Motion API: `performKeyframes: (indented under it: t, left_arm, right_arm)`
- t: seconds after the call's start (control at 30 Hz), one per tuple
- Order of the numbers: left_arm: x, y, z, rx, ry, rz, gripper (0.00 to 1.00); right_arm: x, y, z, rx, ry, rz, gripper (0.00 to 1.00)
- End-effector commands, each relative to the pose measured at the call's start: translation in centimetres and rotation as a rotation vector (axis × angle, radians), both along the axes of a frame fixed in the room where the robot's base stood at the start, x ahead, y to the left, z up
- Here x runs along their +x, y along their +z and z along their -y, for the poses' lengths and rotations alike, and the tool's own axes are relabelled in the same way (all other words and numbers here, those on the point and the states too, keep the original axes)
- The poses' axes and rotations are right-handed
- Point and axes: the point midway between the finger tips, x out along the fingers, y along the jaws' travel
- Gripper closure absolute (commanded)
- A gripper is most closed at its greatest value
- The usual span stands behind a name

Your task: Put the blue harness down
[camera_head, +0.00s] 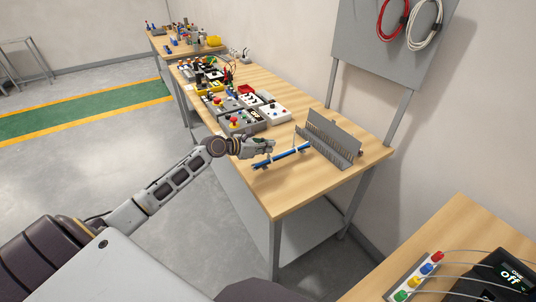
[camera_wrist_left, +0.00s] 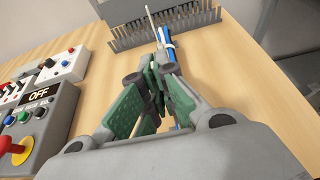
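The blue harness (camera_head: 285,157) is a thin blue bundle with pale ends, low over the front part of the wooden workbench (camera_head: 305,190). One end reaches the grey comb-like rack (camera_head: 335,137). My left gripper (camera_head: 271,148) is at the harness. In the left wrist view its green-padded fingers (camera_wrist_left: 156,66) converge to a narrow gap, and the harness (camera_wrist_left: 166,36) runs from beyond the fingertips back beneath the right finger. The gripper looks shut on it, but the exact contact is hidden. Whether the harness touches the bench is unclear. My right gripper is not in view.
Control boxes with buttons (camera_head: 240,122) stand left of the gripper, close by in the wrist view too (camera_wrist_left: 40,115). The rack's upright teeth (camera_wrist_left: 170,30) stand just beyond the fingertips. The bench's near end is bare. A second table (camera_head: 455,225) is at right.

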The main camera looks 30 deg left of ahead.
Motion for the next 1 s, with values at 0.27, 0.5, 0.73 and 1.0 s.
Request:
performKeyframes:
  t: [0.27,0.5,0.73,1.0]
  left_arm:
    - [0.0,0.1,0.0,-0.001,0.001,0.002,1.0]
    - [0.0,-1.7,-0.1,-0.001,0.002,0.001,1.0]
    - [0.0,-3.6,0.0,-0.001,0.002,0.002,1.0]
    - [0.0,-3.6,0.0,-0.001,0.001,0.002,1.0]
  right_arm:
    - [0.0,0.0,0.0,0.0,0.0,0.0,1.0]
    - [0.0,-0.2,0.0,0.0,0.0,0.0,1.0]
    - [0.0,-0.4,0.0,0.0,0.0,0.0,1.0]
    - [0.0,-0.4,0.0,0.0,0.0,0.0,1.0]
